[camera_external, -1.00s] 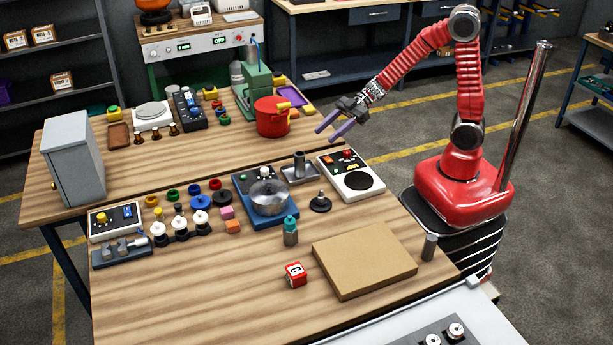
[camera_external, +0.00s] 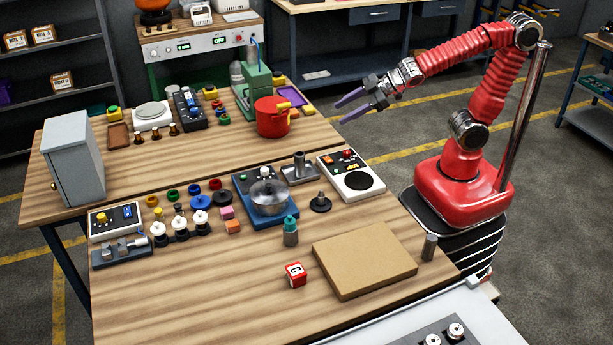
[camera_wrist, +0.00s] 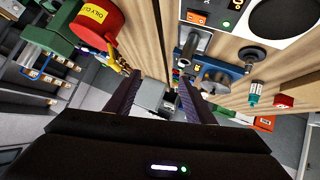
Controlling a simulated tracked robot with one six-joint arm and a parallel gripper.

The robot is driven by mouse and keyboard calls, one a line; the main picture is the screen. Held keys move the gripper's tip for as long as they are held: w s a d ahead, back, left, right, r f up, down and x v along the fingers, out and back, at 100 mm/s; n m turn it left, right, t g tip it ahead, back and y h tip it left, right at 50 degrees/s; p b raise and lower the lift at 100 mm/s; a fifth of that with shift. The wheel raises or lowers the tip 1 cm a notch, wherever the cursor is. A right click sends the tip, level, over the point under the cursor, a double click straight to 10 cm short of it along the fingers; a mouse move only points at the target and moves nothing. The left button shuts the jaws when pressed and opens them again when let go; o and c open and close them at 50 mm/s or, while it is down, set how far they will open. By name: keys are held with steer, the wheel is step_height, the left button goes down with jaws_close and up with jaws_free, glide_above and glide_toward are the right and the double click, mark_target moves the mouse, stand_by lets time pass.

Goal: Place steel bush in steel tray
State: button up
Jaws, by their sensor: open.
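My gripper (camera_external: 341,111) is open and empty, held in the air above the far right edge of the bench. Its two purple-grey fingers are apart in the wrist view (camera_wrist: 159,78). A small grey metal cylinder (camera_external: 429,247) stands upright at the bench's right corner, beside the brown board; it may be the steel bush. A grey metal square base (camera_external: 291,176) with an upright grey tube (camera_external: 299,161) stands mid-bench, left of the white panel; the tube also shows in the wrist view (camera_wrist: 196,42). I cannot tell for sure which piece is the steel tray.
A red pot (camera_external: 271,120) and green press (camera_external: 257,83) stand at the back. A white panel (camera_external: 341,185), blue scale-like unit (camera_external: 250,206), teal-topped bottle (camera_external: 290,234), red cube (camera_external: 295,273) and brown board (camera_external: 365,260) occupy the bench. The front-left wood is clear.

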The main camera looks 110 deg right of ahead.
steer(key=s+a+f+g+y, duration=0.2)
steer(key=s+a+g+y, duration=0.2)
steer(key=s+a, duration=1.1)
steer(key=shift+a+n, duration=0.4)
steer(key=shift+a, duration=0.25)
